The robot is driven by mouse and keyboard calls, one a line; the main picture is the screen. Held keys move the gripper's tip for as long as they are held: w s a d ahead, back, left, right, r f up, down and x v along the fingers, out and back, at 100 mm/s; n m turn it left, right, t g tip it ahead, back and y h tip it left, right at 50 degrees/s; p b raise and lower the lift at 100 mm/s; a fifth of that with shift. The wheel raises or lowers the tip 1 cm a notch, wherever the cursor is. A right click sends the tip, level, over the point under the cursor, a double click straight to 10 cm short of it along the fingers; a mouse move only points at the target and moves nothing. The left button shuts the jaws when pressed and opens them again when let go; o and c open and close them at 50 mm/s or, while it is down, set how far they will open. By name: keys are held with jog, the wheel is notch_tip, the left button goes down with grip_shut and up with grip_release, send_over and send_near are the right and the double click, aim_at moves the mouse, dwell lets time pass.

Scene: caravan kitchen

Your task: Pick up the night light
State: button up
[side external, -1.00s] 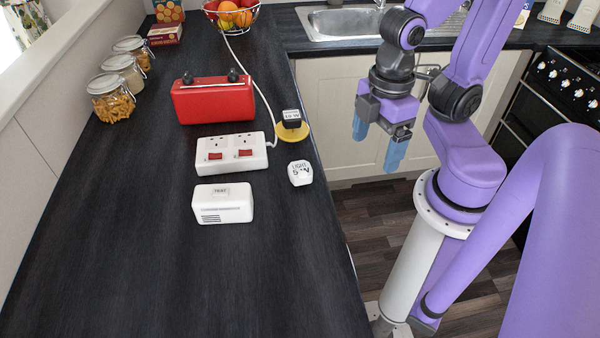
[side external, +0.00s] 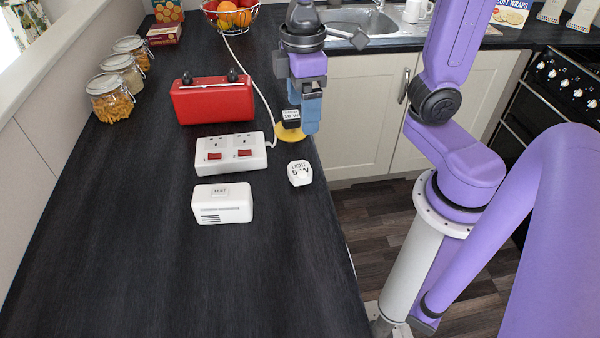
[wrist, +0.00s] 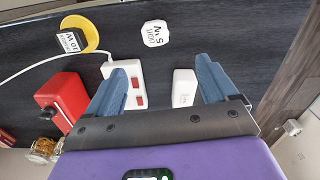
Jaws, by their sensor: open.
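The night light, a small white block marked "LIGHT 5W" (side external: 299,173), sits on the dark worktop near its right edge. It also shows in the wrist view (wrist: 155,34), beyond the fingertips and roughly centred between them. My gripper (side external: 312,118) is open and empty, with its blue fingers pointing down. In the side view it appears above and behind the night light, near a black plug-like block (side external: 291,118) on a yellow disc (side external: 290,135).
Jars (side external: 110,98) line the wall. The front worktop is clear.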

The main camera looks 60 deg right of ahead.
send_over(300, 168)
jog(key=f, duration=1.2)
jog(key=shift+s+a, duration=0.2)
jog(key=shift+a, duration=0.1)
jog(key=shift+w+d+f, duration=0.1)
jog(key=shift+d+f, duration=0.05)
jog(key=shift+f, duration=0.8)
jog(key=shift+d+f, duration=0.15)
jog(key=shift+f, duration=1.45)
jog(key=c, duration=1.1)
